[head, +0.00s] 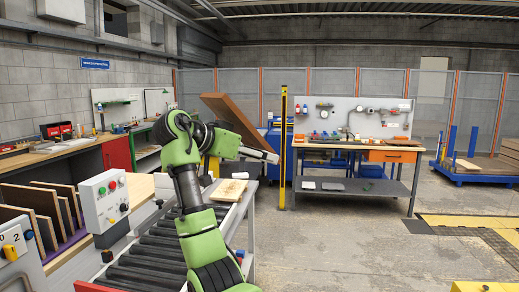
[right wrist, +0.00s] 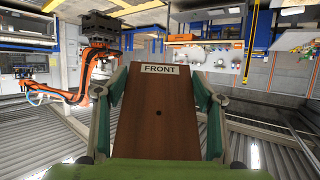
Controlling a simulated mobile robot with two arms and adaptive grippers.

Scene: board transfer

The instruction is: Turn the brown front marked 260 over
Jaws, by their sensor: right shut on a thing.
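The brown front (head: 229,113) is held up in the air in the head view, tilted down from upper left to lower right and partly hidden behind my green right arm. In the right wrist view the brown front (right wrist: 157,130) has a white label reading FRONT and a small dark hole. My right gripper (right wrist: 158,98) is shut on it, with a green finger along each side edge. No mark 260 is readable on the visible faces. My left gripper is in neither view.
A black roller conveyor (head: 165,250) runs below the arm, with a light wooden piece (head: 229,190) near its far end. Upright boards (head: 40,205) stand in a rack at left, beside a button box (head: 105,199). A yellow post (head: 283,145) and workbench (head: 355,147) stand beyond.

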